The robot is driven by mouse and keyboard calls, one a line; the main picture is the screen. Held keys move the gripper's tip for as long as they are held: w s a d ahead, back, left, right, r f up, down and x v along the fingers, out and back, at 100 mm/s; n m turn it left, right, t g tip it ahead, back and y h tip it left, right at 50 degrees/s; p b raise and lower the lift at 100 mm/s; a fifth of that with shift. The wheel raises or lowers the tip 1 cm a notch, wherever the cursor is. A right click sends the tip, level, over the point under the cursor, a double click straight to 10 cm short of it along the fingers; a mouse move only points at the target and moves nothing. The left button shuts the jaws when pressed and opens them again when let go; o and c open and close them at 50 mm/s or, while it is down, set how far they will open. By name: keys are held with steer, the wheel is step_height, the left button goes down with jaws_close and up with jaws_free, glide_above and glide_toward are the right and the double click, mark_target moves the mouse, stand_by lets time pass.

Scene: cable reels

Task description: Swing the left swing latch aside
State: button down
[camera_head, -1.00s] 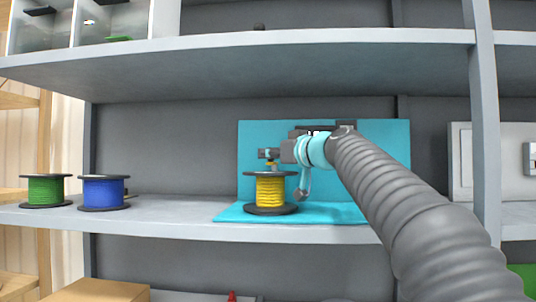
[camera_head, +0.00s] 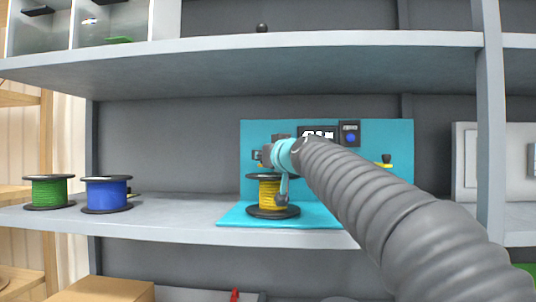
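A turquoise stand with an upright back panel (camera_head: 345,190) sits on the middle shelf. A yellow cable reel (camera_head: 265,193) stands at the panel's left, partly hidden by my arm. A latch with a black knob and yellow ends (camera_head: 387,160) shows at the panel's right.
A green reel (camera_head: 48,191) and a blue reel (camera_head: 106,194) stand left on the shelf (camera_head: 170,213). A dark unit with a blue button (camera_head: 350,134) and a small display (camera_head: 318,133) are on the panel. A grey upright (camera_head: 487,130) stands right; the upper shelf (camera_head: 250,63) is overhead.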

steer(key=c, duration=1)
jaws_free()
steer(key=shift+c, duration=0.2)
steer(key=shift+s, duration=0.1)
steer(key=shift+s+d, duration=0.2)
steer(key=shift+s, duration=0.05)
steer(key=v, duration=1.1)
steer(key=shift+s+f, duration=0.1)
